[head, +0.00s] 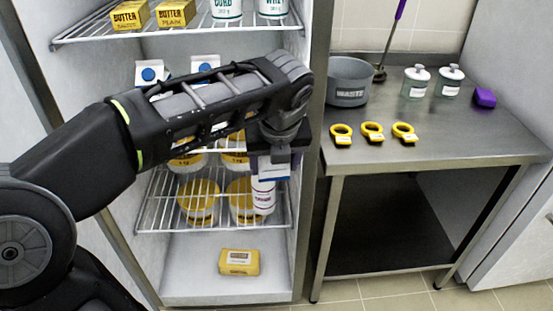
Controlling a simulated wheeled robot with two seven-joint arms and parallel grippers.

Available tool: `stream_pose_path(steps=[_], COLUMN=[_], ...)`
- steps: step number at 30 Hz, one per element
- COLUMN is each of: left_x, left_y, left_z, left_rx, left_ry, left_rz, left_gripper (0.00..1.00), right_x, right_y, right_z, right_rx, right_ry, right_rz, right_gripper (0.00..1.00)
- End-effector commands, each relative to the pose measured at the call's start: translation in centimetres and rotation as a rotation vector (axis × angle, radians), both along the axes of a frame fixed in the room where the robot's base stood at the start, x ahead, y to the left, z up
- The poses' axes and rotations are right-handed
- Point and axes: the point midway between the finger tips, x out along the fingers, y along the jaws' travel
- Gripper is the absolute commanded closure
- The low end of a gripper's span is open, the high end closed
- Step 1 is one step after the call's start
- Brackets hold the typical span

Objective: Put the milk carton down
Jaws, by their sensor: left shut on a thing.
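My left gripper (274,160) reaches into the open fridge at the right side of the shelves and points down. It is shut on the milk carton (274,173), of which only a small white and blue part shows below the fingers. The gripper hides the rest, and I cannot tell whether the carton touches a shelf. Two other white cartons with blue caps, a left one (150,72) and a right one (205,62), stand behind my arm on a shelf. My right gripper is not in view.
A yellow pack (239,262) lies on the fridge floor. The steel table (440,145) at right holds a waste pot (348,82), jars and yellow rings.

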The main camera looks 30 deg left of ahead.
Motion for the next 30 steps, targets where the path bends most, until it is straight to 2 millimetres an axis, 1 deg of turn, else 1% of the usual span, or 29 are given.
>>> stream_pose_path(steps=[2, 5, 8, 11, 14, 17, 18, 21, 24, 27, 30], left_x=[0.3, 0.7, 1.4, 2.0, 2.8, 3.5, 3.7, 4.2, 4.5, 4.7, 4.9], left_y=[-0.3, -0.8, -1.7, -2.8, -4.1, -5.7, -6.4, -7.8, -9.1, -10.1, -10.8], left_z=[-0.2, -1.2, -2.5, -4.1, -6.1, -8.4, -9.3, -11.3, -12.7, -13.7, -14.2], left_rx=[0.002, 0.002, 0.003, 0.005, 0.007, 0.011, 0.013, 0.011, 0.010, 0.006, 0.004], left_ry=[-0.003, -0.001, 0.000, 0.001, 0.003, 0.001, 0.002, -0.002, -0.004, -0.005, -0.004], left_rz=[0.022, 0.080, 0.165, 0.287, 0.443, 0.639, 0.728, 0.944, 1.133, 1.281, 1.383], left_gripper=[1.00, 1.00, 1.00, 1.00, 1.00, 1.00, 1.00, 1.00, 1.00, 1.00, 1.00], right_x=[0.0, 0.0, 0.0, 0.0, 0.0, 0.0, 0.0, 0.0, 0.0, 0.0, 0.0], right_y=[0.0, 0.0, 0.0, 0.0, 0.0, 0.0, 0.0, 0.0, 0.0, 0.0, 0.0], right_z=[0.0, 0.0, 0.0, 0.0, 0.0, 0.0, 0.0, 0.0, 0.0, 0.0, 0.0], right_rx=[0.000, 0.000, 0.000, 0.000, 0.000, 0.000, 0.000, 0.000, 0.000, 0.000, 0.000], right_ry=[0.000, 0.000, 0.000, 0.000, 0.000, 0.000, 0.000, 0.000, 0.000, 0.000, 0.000], right_rz=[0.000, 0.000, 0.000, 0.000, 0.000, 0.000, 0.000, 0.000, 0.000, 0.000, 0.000], right_gripper=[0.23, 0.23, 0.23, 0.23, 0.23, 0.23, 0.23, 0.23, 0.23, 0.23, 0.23])
